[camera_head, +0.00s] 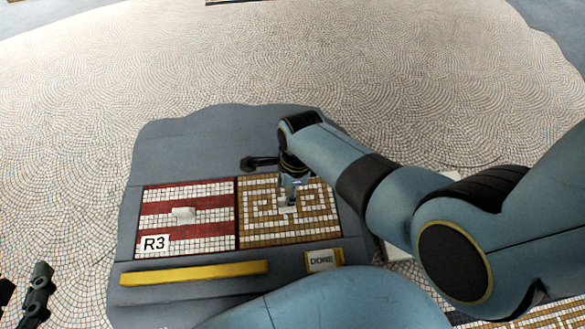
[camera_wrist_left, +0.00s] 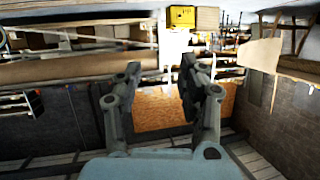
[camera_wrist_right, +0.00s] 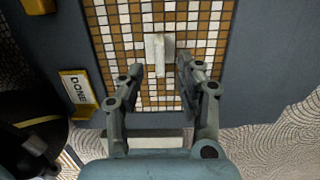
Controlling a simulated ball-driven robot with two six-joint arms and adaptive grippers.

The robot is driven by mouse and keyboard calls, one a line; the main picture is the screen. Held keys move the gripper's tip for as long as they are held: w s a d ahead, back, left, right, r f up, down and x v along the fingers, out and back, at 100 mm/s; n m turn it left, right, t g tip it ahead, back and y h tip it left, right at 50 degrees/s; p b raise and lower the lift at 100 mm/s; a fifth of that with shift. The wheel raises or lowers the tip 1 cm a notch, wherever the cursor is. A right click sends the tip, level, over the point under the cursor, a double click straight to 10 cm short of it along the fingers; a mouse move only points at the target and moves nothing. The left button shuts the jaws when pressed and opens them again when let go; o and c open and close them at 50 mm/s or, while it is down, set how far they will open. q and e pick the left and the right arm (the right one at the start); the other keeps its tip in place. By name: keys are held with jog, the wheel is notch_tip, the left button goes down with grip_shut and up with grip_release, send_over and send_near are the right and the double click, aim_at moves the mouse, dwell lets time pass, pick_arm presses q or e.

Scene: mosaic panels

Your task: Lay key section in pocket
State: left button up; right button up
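The key section (camera_head: 258,232), a brown and white panel with a meander pattern, lies flat in the grey board, right of the red-and-white striped panel (camera_head: 160,222). It fills most of the top of the right wrist view (camera_wrist_right: 125,40). My right gripper (camera_head: 288,197) is over its middle. In the right wrist view my right gripper (camera_wrist_right: 162,66) is open, with the white handle (camera_wrist_right: 158,48) between or just beyond its fingertips; contact cannot be told. My left gripper (camera_wrist_left: 160,70) is open and empty, pointing away from the board; it also shows at lower left in the head view (camera_head: 38,290).
The grey board (camera_head: 200,150) has a yellow bar (camera_head: 195,273) and a DONE plate (camera_head: 323,260) along its near edge. The striped panel has a white handle (camera_head: 184,212) and an R3 label (camera_head: 155,243). Patterned floor (camera_head: 300,60) beyond is clear. Another patterned strip (camera_head: 555,315) shows at lower right.

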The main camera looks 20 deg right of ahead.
pick_arm(q)
jog(key=s+f+g+p, duration=0.1)
jog(key=s+f+g, duration=0.2)
jog(key=s+f, duration=0.15)
pick_arm(e)
jog(key=shift+d+r, duration=0.1)
jog(key=shift+r, duration=0.8)
jog(key=shift+w+r+p, duration=0.1)
jog(key=shift+r+p, duration=0.25)
jog(key=shift+p, duration=0.1)
jog(key=shift+d+r+p, duration=0.1)
jog(key=shift+r+p, duration=0.5)
jog(key=shift+r, duration=0.05)
jog(key=shift+d+r+p, duration=0.1)
jog(key=shift+r+p, duration=0.45)
pick_arm(q)
notch_tip(320, 180, up, 7)
jog(key=a+g+p, duration=0.1)
jog(key=g+p, duration=0.1)
jog(key=g, duration=0.5)
jog(key=shift+s+r+n+y, duration=0.15)
jog(key=shift+s+n+y, duration=0.15)
jog(key=shift+s+y, duration=0.1)
pick_arm(e)
jog(key=shift+s+d+r, duration=0.1)
jog(key=shift+r, duration=0.5)
jog(key=shift+s+d+r, duration=0.1)
jog(key=shift+r, duration=0.45)
